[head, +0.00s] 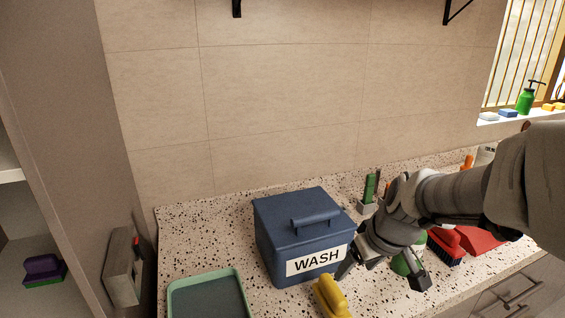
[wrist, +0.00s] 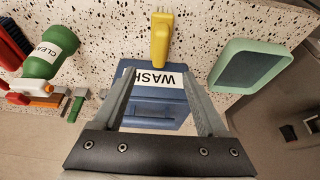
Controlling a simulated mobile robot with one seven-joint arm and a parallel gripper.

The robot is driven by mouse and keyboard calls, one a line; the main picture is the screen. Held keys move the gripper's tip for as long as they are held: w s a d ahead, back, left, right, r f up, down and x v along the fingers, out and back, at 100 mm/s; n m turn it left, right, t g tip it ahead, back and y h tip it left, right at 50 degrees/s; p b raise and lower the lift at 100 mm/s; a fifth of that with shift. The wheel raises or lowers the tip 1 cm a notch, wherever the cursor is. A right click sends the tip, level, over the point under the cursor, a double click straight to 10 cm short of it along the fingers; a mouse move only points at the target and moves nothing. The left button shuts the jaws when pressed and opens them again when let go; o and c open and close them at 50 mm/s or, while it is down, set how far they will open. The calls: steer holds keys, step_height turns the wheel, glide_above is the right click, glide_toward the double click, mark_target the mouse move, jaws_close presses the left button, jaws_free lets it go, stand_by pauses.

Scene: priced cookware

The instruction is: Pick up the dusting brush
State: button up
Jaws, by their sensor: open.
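A yellow-handled tool (head: 330,297) stands or lies on the speckled counter in front of the blue box; it could be the dusting brush, but its bristles are not clear. It also shows in the wrist view (wrist: 160,40), just beyond my fingertips. A red brush with dark bristles (head: 447,246) lies on the counter at the right, partly behind my arm. My gripper (head: 383,275) is open and empty above the counter, right of the blue box. In the wrist view, my gripper (wrist: 158,78) has its fingers apart, with the box visible between them.
The lidded blue box (head: 279,250) marked WASH stands mid-counter. A green-rimmed tray (head: 236,275) lies at its left. A red dustpan (head: 481,241) is at the right. A green bottle (wrist: 50,50) lies in the wrist view. A purple-and-green brush (head: 43,269) is on the left shelf.

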steer(key=b, duration=0.2)
glide_toward(335, 288)
steer(key=x, duration=0.5)
steer(key=shift+s+f, duration=0.3)
steer(key=shift+f, duration=0.05)
steer(key=shift+w+b+x, duration=0.15)
steer(key=shift+b+x, duration=0.1)
steer(key=shift+x, duration=1.25)
steer(key=shift+w+b+x, duration=0.15)
steer(key=shift+b+x, duration=0.1)
steer(key=shift+x, duration=1.25)
steer(key=shift+a+b, duration=0.1)
steer(key=shift+b, duration=0.3)
jaws_close()
steer(key=shift+r, duration=0.1)
